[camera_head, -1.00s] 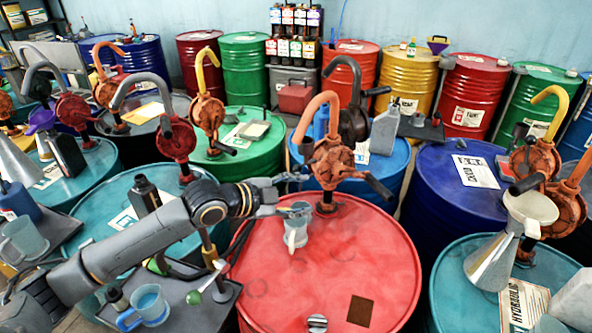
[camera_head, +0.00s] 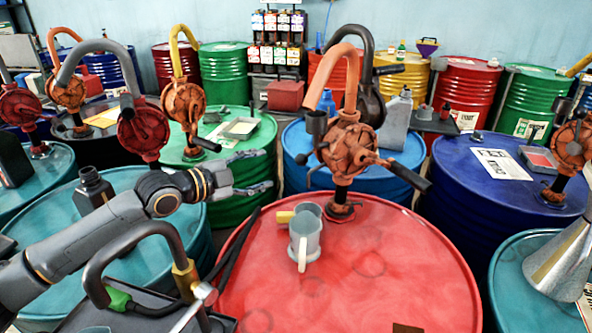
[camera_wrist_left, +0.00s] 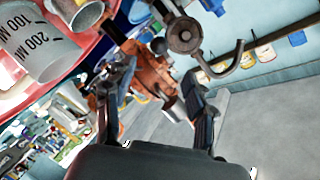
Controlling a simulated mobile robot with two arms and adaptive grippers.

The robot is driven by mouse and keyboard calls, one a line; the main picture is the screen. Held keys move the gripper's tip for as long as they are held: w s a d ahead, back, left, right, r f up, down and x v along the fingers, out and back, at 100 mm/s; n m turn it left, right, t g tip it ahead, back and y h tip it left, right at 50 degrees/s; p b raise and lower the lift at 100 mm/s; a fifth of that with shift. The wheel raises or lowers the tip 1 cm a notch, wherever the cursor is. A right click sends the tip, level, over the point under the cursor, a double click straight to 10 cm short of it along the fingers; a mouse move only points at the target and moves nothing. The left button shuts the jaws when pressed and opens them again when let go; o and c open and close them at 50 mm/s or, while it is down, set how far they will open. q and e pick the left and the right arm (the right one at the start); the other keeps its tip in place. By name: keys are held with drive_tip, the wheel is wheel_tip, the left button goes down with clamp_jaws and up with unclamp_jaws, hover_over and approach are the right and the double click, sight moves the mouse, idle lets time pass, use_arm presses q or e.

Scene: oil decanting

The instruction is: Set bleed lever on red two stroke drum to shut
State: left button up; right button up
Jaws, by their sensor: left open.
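The red drum (camera_head: 390,265) fills the front middle of the head view. An orange-brown rotary pump (camera_head: 345,150) stands on its far side, with an orange curved spout and a dark crank handle at its right. A short yellow handle (camera_head: 284,217) shows on the drum lid, partly behind a grey measuring jug (camera_head: 305,245); I cannot tell for certain that it is the bleed lever. My left gripper (camera_head: 270,172) is open and empty, left of the pump and above the drum's far left edge. The left wrist view shows its open fingers (camera_wrist_left: 158,85) with a pump beyond and the jug (camera_wrist_left: 40,48) upper left.
A black bent nozzle with a brass collar (camera_head: 184,275) rises at the front left. A blue drum (camera_head: 470,210) stands at the right and a teal drum (camera_head: 535,300) with a metal funnel (camera_head: 562,262) at the front right. Several other pumps crowd the left.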

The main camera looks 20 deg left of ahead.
sight(297, 160)
use_arm(q)
drive_tip(key=p+x, duration=0.1)
drive_tip(key=x, duration=0.5)
drive_tip(key=p+x, duration=0.1)
drive_tip(key=x, duration=0.5)
drive_tip(key=shift+w+d+r, duration=0.15)
drive_tip(key=shift+d, duration=0.2)
drive_tip(key=shift+w+d+f+p, duration=0.2)
drive_tip(key=shift+w+p, duration=0.1)
drive_tip(key=shift+w, duration=0.1)
use_arm(e)
drive_tip(key=shift+s+d+r, duration=0.1)
drive_tip(key=shift+s+r, duration=0.1)
drive_tip(key=shift+r, duration=0.45)
drive_tip(key=shift+s+r, duration=0.15)
drive_tip(key=shift+r, duration=0.45)
use_arm(q)
clamp_jaws()
use_arm(e)
drive_tip(key=shift+d, duration=0.2)
